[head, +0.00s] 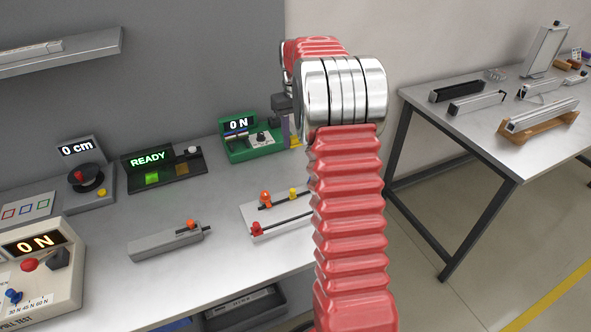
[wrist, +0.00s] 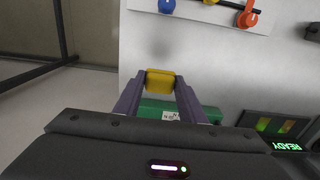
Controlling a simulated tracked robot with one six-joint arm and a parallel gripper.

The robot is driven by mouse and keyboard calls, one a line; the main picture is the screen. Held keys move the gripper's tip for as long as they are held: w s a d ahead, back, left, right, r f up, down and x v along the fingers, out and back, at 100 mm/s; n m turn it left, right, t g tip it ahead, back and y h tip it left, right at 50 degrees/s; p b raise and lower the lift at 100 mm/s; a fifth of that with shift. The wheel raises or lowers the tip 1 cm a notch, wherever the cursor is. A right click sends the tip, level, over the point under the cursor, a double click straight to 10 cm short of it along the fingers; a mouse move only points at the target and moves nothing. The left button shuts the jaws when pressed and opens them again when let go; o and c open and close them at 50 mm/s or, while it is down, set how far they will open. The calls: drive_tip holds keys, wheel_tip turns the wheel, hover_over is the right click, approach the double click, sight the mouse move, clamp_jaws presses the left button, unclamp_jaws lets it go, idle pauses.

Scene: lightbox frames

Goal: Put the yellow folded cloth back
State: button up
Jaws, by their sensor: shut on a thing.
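The yellow folded cloth (wrist: 160,82) is between the two purple fingertips of my gripper (wrist: 161,88) in the wrist view. My gripper is shut on it. In the head view only a small yellow part of the cloth (head: 296,142) shows beside my gripper (head: 290,137), next to the green device; my red arm hides much of it. In the wrist view the cloth appears over the light grey table top (wrist: 215,70), close to the table's edge. I cannot tell how high it is held.
The green device (head: 252,136) reading 0 N is close to my gripper. A READY device (head: 163,170), a grey slide bar (head: 166,242) and a white panel with coloured knobs (head: 276,212) are on the table (head: 225,255). A second table (head: 430,98) stands at right.

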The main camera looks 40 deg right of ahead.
hover_over(295, 169)
drive_tip(key=shift+s+f, duration=0.1)
drive_tip(key=shift+f, duration=2.4)
drive_tip(key=shift+f, duration=2.5)
drive_tip(key=shift+f, duration=0.1)
drive_tip(key=o, duration=1)
